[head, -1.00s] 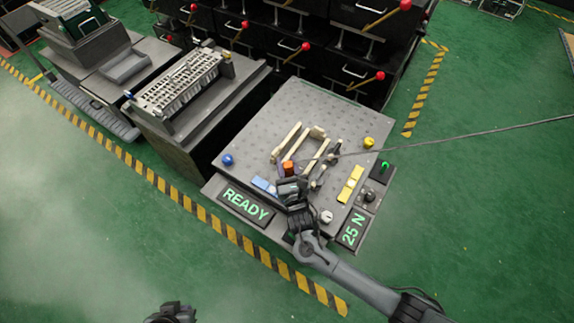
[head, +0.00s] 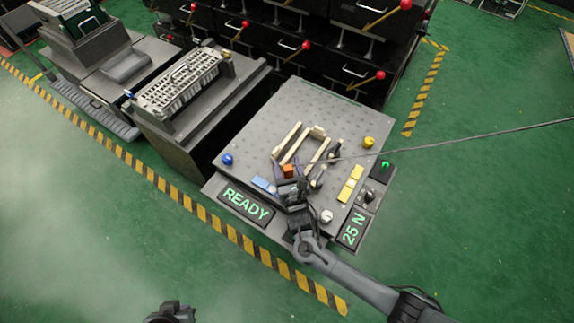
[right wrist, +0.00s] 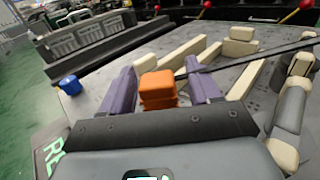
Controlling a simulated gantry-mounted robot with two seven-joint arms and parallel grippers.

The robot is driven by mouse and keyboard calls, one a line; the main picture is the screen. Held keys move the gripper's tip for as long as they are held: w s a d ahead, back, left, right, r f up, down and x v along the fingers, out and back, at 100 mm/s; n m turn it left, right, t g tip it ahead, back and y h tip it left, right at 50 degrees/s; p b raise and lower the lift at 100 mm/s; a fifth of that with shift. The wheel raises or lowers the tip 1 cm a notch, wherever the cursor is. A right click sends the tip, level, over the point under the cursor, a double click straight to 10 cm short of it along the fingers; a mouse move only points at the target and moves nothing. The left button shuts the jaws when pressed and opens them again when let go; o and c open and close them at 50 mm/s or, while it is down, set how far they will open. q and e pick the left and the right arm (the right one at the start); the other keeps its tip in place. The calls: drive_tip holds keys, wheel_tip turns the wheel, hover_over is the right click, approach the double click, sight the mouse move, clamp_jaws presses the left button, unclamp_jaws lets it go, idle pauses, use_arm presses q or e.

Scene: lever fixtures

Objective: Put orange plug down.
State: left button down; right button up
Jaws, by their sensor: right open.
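The orange plug (head: 289,170) is at the front middle of the grey perforated board (head: 300,105). In the right wrist view the plug (right wrist: 158,90) looks like stacked orange blocks and stands between my right gripper's purple fingers. My right gripper (head: 288,174), also in the right wrist view (right wrist: 160,68), is open, with a gap visible on both sides of the plug. The plug's underside is hidden, so its contact with the board cannot be seen. My left gripper (head: 170,313) is partly in view at the bottom edge, and its jaws cannot be made out.
Cream bars (head: 287,143) and dark clamps (head: 334,150) lie just beyond the plug. A thin dark cable (head: 450,138) crosses to the right. A blue knob (head: 227,159), yellow blocks (head: 350,184) and a READY sign (head: 246,204) surround the work area.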

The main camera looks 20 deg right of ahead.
drive_tip(key=shift+r, duration=0.1)
drive_tip(key=shift+r, duration=0.35)
drive_tip(key=s+p, duration=0.1)
drive_tip(key=s, duration=0.2)
drive_tip(key=s+p, duration=0.2)
drive_tip(key=s, duration=0.2)
drive_tip(key=s+a+p, duration=0.1)
drive_tip(key=s+p, duration=0.1)
drive_tip(key=s, duration=0.1)
drive_tip(key=shift+s+r, duration=0.25)
drive_tip(key=shift+s+f+p, duration=0.1)
drive_tip(key=shift+s+p, duration=0.35)
drive_tip(key=shift+s, duration=0.3)
